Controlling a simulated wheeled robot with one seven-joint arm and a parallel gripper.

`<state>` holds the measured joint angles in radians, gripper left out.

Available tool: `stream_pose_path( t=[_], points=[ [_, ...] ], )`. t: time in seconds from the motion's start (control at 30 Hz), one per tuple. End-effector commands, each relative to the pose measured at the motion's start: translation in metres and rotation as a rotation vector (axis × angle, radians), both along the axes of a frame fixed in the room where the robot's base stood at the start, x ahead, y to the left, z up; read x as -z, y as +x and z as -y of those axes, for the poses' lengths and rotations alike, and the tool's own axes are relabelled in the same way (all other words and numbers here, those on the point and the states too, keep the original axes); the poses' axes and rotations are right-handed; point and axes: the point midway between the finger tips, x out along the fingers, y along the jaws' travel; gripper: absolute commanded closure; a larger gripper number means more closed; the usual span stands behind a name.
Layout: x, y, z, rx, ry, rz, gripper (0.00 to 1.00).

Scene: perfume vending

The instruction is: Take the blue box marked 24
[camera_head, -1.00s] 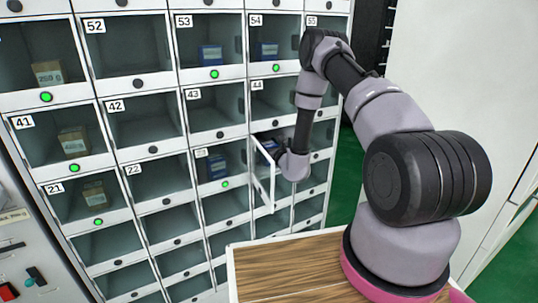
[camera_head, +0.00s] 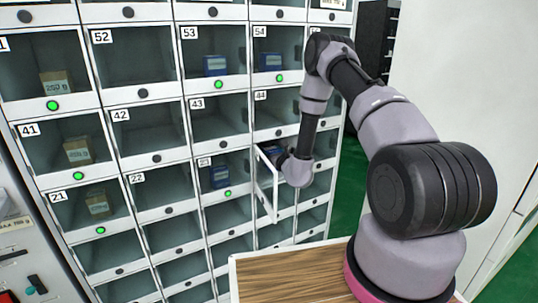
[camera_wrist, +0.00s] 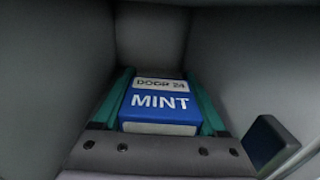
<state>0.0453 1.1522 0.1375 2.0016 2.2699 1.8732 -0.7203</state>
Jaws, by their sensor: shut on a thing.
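The blue box (camera_wrist: 158,104) shows in the wrist view with a white label "DOOR 24" and the word "MINT". It lies inside a grey-walled compartment. My gripper (camera_wrist: 163,88) is shut on it, with a green finger along each side. In the head view my gripper reaches into the compartment behind an open door (camera_head: 266,187), below the one marked 44. My wrist and the door hide the gripper and most of the box there.
The open door swings out left of my wrist. Blue boxes stand behind doors 53 (camera_head: 215,65), 54 (camera_head: 270,61) and 23 (camera_head: 219,177). Brown boxes stand in the left column, one behind door 41 (camera_head: 78,151). A wooden top (camera_head: 290,275) lies in front.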

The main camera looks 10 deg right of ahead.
Motion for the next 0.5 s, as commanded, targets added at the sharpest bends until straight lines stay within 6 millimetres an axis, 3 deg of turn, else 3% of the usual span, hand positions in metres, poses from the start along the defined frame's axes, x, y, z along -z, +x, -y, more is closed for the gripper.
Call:
stream_pose_path(
  t=[0.13, 0.37, 0.5],
  points=[
    [-0.022, 0.0, 0.0, 0.0, 0.0, 0.003, 0.88],
    [-0.017, -0.054, 0.016, 0.001, 0.002, -0.005, 0.88],
    [-0.017, -0.094, 0.028, 0.002, 0.001, -0.006, 0.88]
  ],
)
